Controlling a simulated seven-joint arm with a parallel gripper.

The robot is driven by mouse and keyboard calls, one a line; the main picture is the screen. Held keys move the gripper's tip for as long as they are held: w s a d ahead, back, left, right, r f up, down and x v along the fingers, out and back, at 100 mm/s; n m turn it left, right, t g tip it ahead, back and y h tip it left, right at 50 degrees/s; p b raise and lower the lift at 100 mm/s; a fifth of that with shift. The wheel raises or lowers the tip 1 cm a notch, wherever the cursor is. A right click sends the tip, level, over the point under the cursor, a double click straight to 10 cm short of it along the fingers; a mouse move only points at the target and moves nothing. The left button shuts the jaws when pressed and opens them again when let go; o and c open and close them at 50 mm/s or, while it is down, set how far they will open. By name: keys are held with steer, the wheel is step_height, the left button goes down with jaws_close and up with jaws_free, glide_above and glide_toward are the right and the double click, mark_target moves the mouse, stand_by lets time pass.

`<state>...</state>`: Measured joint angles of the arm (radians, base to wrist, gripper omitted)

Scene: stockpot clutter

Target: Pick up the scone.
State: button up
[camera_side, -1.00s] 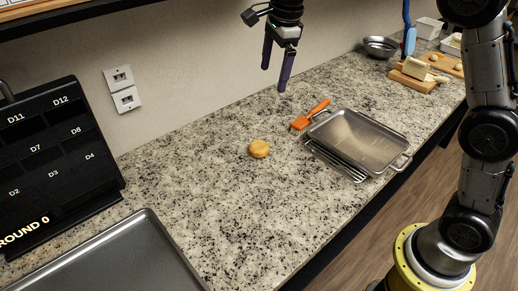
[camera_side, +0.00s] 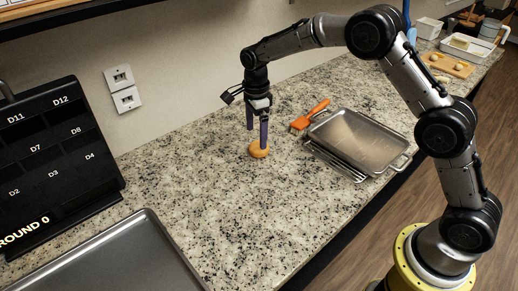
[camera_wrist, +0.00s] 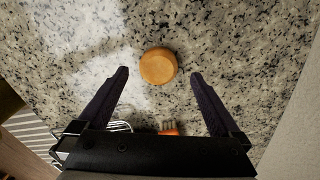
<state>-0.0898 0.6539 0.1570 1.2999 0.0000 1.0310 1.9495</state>
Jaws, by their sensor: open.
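The scone (camera_side: 258,152) is a small round golden-brown bun lying on the granite counter, left of the metal tray. In the wrist view the scone (camera_wrist: 158,66) lies just beyond the fingertips, roughly centred between them. My gripper (camera_side: 257,138) points down over the scone, and one finger covers part of it in the side view. In the wrist view my gripper (camera_wrist: 160,72) is open, with two dark fingers spread apart and nothing between them. Whether a finger touches the scone cannot be told.
An orange brush (camera_side: 311,115) and a metal tray (camera_side: 358,141) over a wire rack (camera_side: 334,161) sit to the right. A large baking sheet (camera_side: 105,262) and a black board (camera_side: 58,160) stand at the left. Counter left and front of the scone is clear.

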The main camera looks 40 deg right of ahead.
mark_target(257, 146)
steer(key=shift+s+d+f, duration=0.15)
steer(key=shift+f, duration=2.55)
steer(key=c, duration=1.3)
steer(key=shift+r, duration=0.1)
